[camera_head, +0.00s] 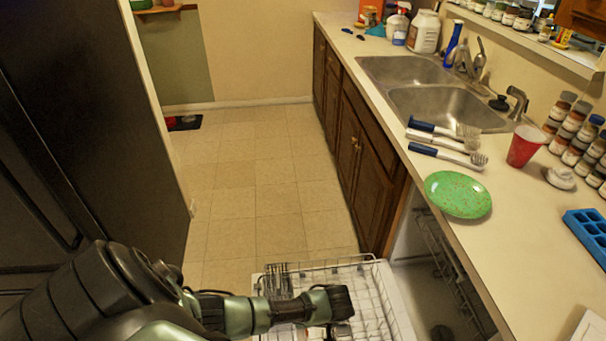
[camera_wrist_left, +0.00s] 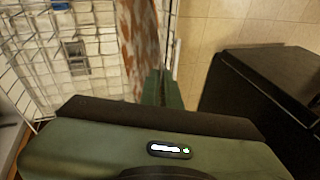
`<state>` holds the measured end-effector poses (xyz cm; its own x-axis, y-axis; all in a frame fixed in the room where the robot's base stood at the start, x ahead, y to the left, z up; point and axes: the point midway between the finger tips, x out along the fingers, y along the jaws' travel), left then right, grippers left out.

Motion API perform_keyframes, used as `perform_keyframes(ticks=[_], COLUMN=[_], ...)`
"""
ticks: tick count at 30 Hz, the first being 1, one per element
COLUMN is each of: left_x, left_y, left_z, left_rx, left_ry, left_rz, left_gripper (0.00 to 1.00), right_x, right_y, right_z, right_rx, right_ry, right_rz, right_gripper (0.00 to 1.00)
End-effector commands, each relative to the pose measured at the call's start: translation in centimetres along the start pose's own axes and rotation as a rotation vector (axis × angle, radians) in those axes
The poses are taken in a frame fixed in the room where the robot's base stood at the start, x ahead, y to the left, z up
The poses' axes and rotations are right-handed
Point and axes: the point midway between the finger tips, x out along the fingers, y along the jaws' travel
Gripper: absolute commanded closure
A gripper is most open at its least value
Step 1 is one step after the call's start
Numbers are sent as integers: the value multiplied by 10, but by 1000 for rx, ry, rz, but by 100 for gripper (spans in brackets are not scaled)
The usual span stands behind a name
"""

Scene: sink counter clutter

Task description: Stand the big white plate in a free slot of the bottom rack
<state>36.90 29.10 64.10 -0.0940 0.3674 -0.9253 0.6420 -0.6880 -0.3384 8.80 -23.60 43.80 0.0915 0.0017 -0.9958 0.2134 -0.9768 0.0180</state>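I cannot make out a big white plate for certain in either view. In the left wrist view a red-brown and white patterned thing (camera_wrist_left: 138,40) shows as a narrow upright strip by the rack wires. It may be a dish seen nearly edge-on; its lower end is hidden. My left gripper (camera_head: 335,308) is low over the pulled-out bottom rack (camera_head: 385,315). The rack wires (camera_wrist_left: 100,22) fill the upper left there. My right gripper is not in view.
A grey cutlery basket (camera_head: 278,280) stands at the rack's left. The dishwasher opening (camera_head: 440,265) is at right, under the counter. A green speckled plate (camera_head: 458,194), brushes (camera_head: 447,155) and a red cup (camera_head: 525,146) are on the counter. The floor (camera_head: 275,190) is clear.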

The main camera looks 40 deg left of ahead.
Motion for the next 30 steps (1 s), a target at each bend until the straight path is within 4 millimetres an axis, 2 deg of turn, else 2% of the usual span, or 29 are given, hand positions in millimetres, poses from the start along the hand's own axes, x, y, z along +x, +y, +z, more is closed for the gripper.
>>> perform_keyframes(ticks=[1,21,30], left_x=[7,67,81], left_y=[3,23,28], left_z=[1,16,17], left_rx=[0,4,3], left_ry=[0,-7,-4], left_rz=[1,-3,-5], left_gripper=[100,100,100], right_x=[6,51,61], right_y=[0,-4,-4], right_z=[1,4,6], right_rx=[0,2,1], right_ry=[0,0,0], right_rz=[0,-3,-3], right_gripper=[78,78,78])
